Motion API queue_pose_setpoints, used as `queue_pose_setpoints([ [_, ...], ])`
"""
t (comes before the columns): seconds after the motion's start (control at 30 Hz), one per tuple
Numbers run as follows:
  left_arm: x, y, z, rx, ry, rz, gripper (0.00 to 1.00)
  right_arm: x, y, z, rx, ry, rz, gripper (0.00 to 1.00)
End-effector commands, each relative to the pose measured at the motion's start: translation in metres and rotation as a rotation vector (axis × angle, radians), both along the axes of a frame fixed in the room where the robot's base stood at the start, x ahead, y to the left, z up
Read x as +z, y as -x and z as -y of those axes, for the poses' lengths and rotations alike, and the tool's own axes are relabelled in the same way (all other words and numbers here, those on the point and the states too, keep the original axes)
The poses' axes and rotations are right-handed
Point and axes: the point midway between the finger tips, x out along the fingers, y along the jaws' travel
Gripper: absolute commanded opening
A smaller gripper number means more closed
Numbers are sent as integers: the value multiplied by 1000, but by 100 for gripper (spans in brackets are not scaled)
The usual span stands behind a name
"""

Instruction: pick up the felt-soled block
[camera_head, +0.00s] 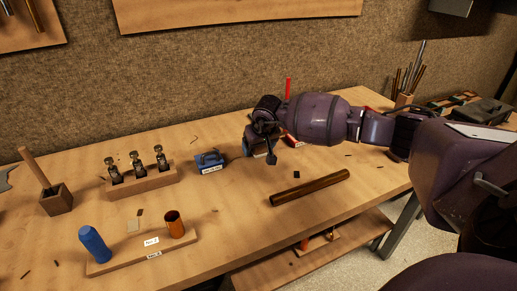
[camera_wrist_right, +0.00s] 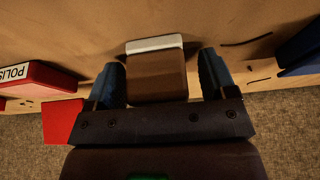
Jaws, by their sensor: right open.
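The felt-soled block (camera_wrist_right: 157,80) is a brown wooden block with a white felt layer along one side. It sits between the two blue fingers of my right gripper (camera_wrist_right: 162,76) in the right wrist view. The gripper is open, and a narrow gap shows on each side of the block. In the head view my right gripper (camera_head: 260,152) is low over the back middle of the bench, and it hides most of the block. My left gripper is not in view.
A red polish box (camera_wrist_right: 40,78) lies close beside the gripper. A blue labelled box (camera_head: 209,163) stands left of it in the head view. A brown rod (camera_head: 310,187) lies in front. A wooden rack (camera_head: 143,183) holds several metal parts at left.

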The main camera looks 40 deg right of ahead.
Motion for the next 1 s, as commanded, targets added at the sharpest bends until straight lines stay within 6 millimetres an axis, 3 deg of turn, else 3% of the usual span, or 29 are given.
queue_pose_setpoints([
  [0.13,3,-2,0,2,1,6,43,3,0,0,0,0,3,76],
  [0.47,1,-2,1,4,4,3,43,3,0,0,0,0,2,26],
  [0.77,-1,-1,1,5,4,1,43,6,0,0,0,0,4,24],
  [1.0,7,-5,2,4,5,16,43,42,-1,0,1,2,10,24],
])
